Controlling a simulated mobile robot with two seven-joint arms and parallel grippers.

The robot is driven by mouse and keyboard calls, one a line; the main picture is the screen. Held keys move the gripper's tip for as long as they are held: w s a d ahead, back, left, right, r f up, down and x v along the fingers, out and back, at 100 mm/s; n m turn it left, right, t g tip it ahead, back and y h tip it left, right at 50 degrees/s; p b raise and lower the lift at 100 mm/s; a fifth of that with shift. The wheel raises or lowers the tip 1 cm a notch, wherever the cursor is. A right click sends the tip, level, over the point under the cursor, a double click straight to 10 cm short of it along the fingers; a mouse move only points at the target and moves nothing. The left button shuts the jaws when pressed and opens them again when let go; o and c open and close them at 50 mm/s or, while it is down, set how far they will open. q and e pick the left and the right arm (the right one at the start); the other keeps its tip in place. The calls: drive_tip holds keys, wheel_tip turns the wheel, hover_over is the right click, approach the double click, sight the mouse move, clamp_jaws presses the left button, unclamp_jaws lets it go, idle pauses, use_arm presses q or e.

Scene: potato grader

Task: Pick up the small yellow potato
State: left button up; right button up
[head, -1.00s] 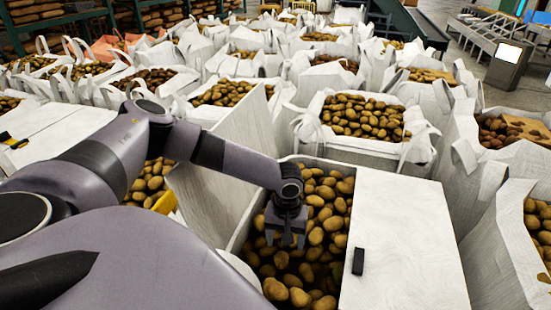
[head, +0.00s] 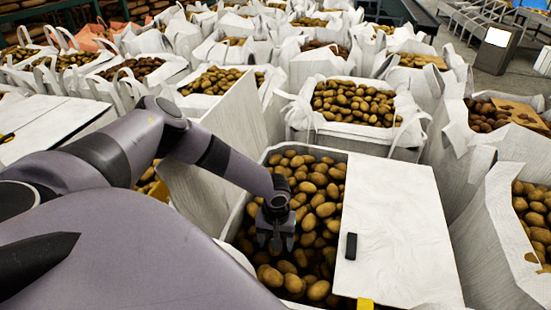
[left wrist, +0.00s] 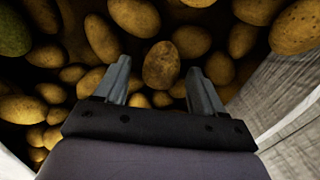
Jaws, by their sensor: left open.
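My left gripper (head: 276,241) points down, open, over the potatoes in the half-covered white bin (head: 347,157). In the left wrist view its two fingers (left wrist: 160,68) stand apart. A rounded yellow-brown potato (left wrist: 161,65) lies in the gap between the fingertips in that picture; contact cannot be made out. Several potatoes of similar colour and differing size lie around it, so I cannot tell surely which one is the small yellow potato. The gripper's palm hides the potatoes beneath it. My right gripper is not in view.
A white lid (head: 395,225) with a black handle (head: 351,246) covers the bin's right part. A raised white panel (head: 215,150) stands at its left. A pale bin wall (left wrist: 285,95) is close on the right in the wrist view. Potato-filled white bags (head: 355,103) crowd behind.

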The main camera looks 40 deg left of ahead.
use_arm(q)
drive_tip(key=shift+c, duration=0.3)
drive_tip(key=c, duration=1)
drive_tip(key=shift+c, duration=0.2)
